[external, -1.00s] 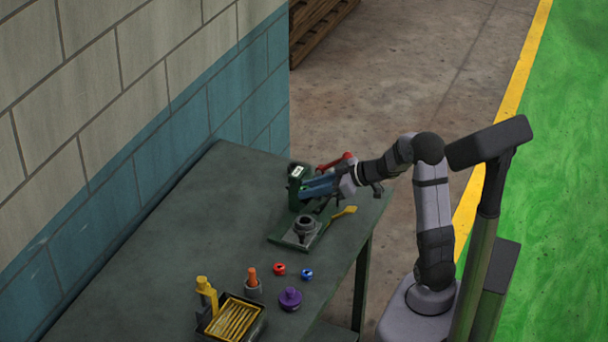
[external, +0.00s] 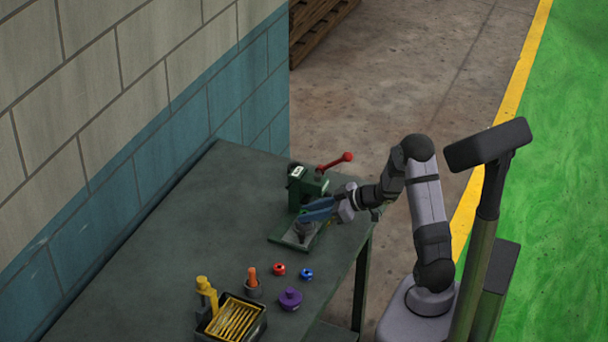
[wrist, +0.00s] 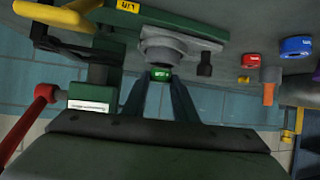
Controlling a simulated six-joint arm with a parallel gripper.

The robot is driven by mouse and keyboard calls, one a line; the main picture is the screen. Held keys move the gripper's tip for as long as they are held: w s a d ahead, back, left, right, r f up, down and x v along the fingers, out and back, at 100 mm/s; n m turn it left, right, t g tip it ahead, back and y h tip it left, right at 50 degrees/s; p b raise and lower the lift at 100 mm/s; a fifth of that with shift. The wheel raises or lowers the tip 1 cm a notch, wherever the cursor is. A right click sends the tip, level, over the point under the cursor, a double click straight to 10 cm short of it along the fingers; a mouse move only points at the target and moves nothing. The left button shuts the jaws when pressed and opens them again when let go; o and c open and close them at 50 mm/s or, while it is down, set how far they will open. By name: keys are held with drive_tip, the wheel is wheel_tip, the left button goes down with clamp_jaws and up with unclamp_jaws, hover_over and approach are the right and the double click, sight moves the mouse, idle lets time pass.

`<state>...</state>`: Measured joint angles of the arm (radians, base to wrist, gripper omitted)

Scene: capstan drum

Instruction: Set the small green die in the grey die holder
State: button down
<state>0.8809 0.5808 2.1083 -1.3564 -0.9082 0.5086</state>
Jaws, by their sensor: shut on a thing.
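The small green die (wrist: 162,73) is between the fingertips of my gripper (wrist: 160,80) in the wrist view. My gripper is shut on it. The grey die holder (wrist: 165,44) is a round stepped piece on a green base plate, and in the wrist view it is right beyond the die. In the external view my gripper (external: 306,213) is just above the holder (external: 302,229), whose top it partly covers. The die is hidden there. I cannot tell whether the die touches the holder.
A green press (external: 309,187) with a red-knobbed lever (external: 335,162) stands behind the holder. Red (external: 279,269), blue (external: 306,274) and purple (external: 290,299) pieces, an orange-topped piece (external: 252,274) and a black tray (external: 207,329) lie nearer the front. The table's left is clear.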

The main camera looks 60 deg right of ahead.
drive_tip(key=shift+f, duration=0.55)
drive_tip(key=c, duration=1.4)
unclamp_jaws()
drive_tip(key=shift+s+f, duration=0.1)
drive_tip(key=shift+f, duration=0.05)
drive_tip(key=shift+c, duration=0.2)
